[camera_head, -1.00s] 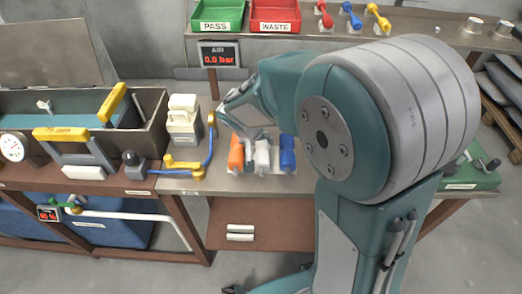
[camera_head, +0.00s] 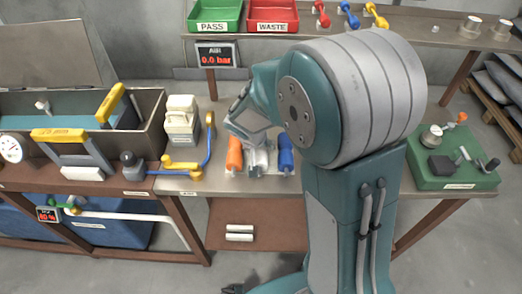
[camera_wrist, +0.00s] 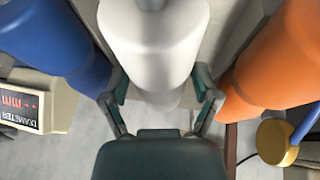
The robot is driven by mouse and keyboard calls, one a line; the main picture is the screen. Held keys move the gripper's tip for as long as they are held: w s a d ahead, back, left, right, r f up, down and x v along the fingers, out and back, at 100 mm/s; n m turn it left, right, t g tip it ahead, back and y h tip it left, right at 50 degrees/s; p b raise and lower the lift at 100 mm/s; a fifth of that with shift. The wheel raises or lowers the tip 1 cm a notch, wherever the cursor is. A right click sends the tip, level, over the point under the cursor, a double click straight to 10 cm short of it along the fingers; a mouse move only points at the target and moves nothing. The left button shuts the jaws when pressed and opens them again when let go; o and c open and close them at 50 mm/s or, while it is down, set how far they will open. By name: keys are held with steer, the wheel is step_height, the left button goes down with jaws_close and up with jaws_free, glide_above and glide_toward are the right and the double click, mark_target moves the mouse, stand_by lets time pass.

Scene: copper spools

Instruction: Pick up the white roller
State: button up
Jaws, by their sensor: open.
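The white roller (camera_head: 260,158) stands between the orange roller (camera_head: 234,154) and the blue roller (camera_head: 286,155) on the bench, partly hidden by my gripper in the head view. In the wrist view the white roller (camera_wrist: 155,45) fills the top middle, between the blue roller (camera_wrist: 50,35) and the orange roller (camera_wrist: 270,65). My gripper (camera_wrist: 165,103) is open, with one finger on each side of the white roller's narrower lower part. Gaps seem to remain at the fingers; contact is not clear.
The orange and blue rollers stand close on either side of my fingers. A diameter gauge box (camera_wrist: 35,100) shows in the wrist view. A yellow-handled crank (camera_head: 182,168) and a cream box (camera_head: 182,122) lie left of the rollers. PASS (camera_head: 214,28) and WASTE (camera_head: 272,28) bins stand behind.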

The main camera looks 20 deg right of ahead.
steer(key=shift+a+f, duration=0.1)
steer(key=shift+a, duration=0.15)
steer(key=shift+c, duration=0.3)
steer(key=shift+d, duration=0.1)
jaws_close()
step_height(320, 180, up, 4)
steer(key=shift+w+r, duration=0.1)
steer(key=s+a+r, duration=0.9)
steer(key=a, duration=0.1)
steer(key=shift+s+r, duration=0.2)
steer(key=shift+s, duration=0.2)
steer(key=shift+a, duration=0.1)
